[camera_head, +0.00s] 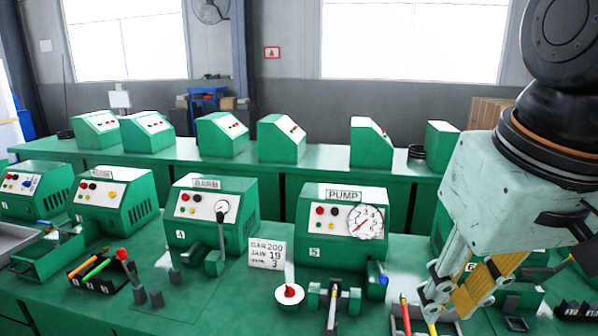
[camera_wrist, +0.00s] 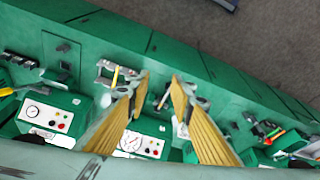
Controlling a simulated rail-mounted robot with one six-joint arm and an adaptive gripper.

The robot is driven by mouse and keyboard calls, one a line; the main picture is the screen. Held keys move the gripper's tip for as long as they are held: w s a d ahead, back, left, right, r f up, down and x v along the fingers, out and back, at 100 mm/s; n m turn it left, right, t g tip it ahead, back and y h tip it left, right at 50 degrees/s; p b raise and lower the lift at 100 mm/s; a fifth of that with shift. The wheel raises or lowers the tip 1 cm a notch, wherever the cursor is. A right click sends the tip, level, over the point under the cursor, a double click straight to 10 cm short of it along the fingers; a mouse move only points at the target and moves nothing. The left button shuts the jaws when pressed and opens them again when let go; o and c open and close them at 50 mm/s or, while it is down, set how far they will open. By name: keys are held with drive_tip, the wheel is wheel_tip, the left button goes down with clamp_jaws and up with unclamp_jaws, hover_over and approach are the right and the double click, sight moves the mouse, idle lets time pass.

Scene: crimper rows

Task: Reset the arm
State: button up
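My arm comes in at the right of the head view, and my gripper (camera_head: 447,298) points down near the right end of the front green bench. In the wrist view my gripper (camera_wrist: 161,84) shows two yellow-padded fingers standing apart with nothing between them. Its fingers are above the bench and the green control boxes. In the head view my gripper partly hides the bench and tools behind it; I cannot tell its exact height.
A rear bench (camera_head: 330,160) holds more green boxes.

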drive_tip(key=s+d+f, duration=0.1)
drive_tip(key=s+f, duration=0.1)
drive_tip(key=s, duration=0.5)
drive_tip(key=shift+s+m+t, duration=0.15)
drive_tip(key=shift+m+t, duration=0.15)
drive_tip(key=shift+m, duration=0.1)
